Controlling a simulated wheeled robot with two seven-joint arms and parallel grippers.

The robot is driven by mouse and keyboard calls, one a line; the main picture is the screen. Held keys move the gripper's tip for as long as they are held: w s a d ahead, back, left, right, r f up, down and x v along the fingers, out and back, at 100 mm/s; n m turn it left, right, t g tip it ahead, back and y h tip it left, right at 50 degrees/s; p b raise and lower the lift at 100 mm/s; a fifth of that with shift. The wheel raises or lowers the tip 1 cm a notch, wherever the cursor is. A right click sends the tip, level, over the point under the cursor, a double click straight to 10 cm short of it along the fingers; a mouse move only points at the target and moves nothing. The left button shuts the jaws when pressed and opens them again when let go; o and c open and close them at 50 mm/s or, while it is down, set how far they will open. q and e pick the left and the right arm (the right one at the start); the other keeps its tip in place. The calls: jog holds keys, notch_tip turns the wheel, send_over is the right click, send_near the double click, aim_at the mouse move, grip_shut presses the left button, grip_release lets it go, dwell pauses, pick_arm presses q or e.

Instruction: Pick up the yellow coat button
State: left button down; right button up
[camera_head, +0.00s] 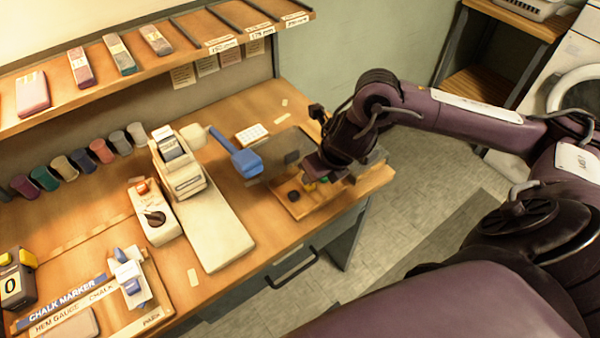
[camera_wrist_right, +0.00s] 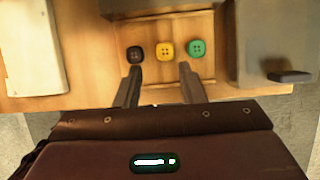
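The yellow coat button (camera_wrist_right: 165,50) lies flat on a wooden tray (camera_wrist_right: 85,50), between a black button (camera_wrist_right: 135,53) and a green button (camera_wrist_right: 196,47). In the head view the black button (camera_head: 293,196) is clear, while my right gripper (camera_head: 322,172) partly covers the yellow button (camera_head: 308,187) and the green one (camera_head: 323,180). In the right wrist view my right gripper (camera_wrist_right: 160,68) is open, its fingers apart. The yellow button shows just beyond the gap, nearer the right finger in the picture. Nothing is between the fingers. My left gripper is not in view.
A blue-handled tool (camera_head: 240,157) and a white gridded block (camera_head: 252,134) lie left of the tray. A cream machine (camera_head: 180,165) on a pale board stands farther left. Spools line the wall under a shelf (camera_head: 150,65). The bench's front edge is close to the tray.

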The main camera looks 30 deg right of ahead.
aim_at(312, 187)
jog(key=shift+s+d+f, duration=0.15)
jog(key=shift+d+f, duration=0.2)
jog(key=x, duration=0.5)
jog(key=shift+f, duration=0.65)
jog(key=shift+w+f, duration=0.2)
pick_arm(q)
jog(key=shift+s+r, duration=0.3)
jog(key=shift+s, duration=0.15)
pick_arm(e)
jog(key=c, duration=0.7)
